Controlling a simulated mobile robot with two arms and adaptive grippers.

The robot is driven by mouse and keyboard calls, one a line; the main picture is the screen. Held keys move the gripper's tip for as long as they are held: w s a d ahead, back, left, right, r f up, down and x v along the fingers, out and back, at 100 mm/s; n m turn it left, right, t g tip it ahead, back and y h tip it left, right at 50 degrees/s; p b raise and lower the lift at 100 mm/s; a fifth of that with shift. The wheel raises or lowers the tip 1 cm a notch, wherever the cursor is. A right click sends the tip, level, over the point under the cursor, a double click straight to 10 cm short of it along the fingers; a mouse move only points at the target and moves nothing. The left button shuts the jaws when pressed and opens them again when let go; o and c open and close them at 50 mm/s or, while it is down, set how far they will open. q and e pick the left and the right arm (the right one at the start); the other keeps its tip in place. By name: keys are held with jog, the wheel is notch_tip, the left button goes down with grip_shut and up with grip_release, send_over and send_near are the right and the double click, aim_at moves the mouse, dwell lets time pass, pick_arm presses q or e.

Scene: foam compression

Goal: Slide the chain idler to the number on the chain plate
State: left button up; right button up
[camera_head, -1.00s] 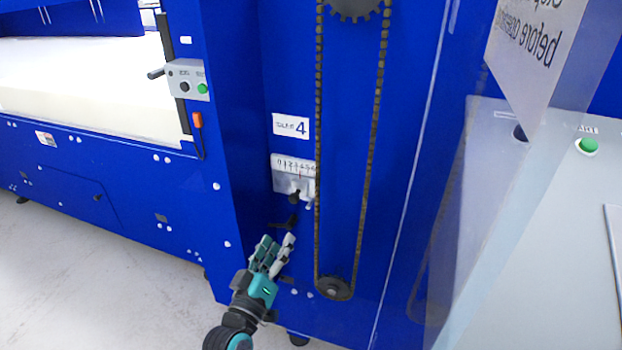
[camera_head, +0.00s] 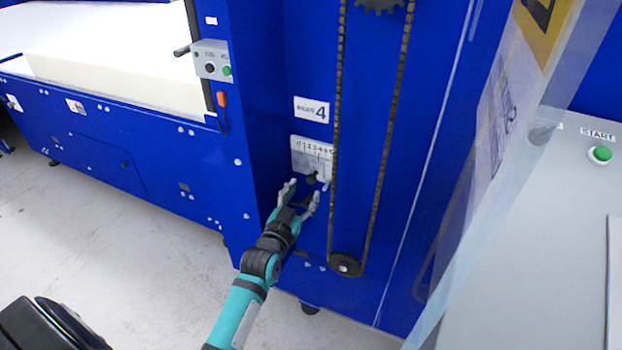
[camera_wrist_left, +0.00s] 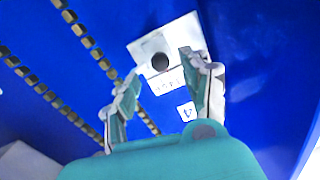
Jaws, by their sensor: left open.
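The chain plate (camera_head: 300,143) is a white plate with a number scale on the blue machine, left of the chain. The chain idler shows as a grey block with a dark knob (camera_head: 311,178) below the scale; its pointer position is too small to read. A label above carries a large 4 (camera_head: 321,113). My left gripper (camera_head: 301,193) is open just below the knob, its fingers spread to either side. In the left wrist view, the dark knob (camera_wrist_left: 160,62) on a pale block shows between and beyond the open fingers (camera_wrist_left: 160,85). Contact is not visible.
A dark chain (camera_head: 379,155) hangs right of the plate, looping around a lower sprocket (camera_head: 345,265). A clear panel (camera_head: 490,190) stands further right, near a green START button (camera_head: 600,153). A control box (camera_head: 212,60) is upper left.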

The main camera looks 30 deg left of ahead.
aim_at(310, 182)
pick_arm(q)
jog(key=w, duration=0.6)
jog(key=shift+a, duration=0.35)
jog(key=shift+c, duration=0.4)
grip_shut()
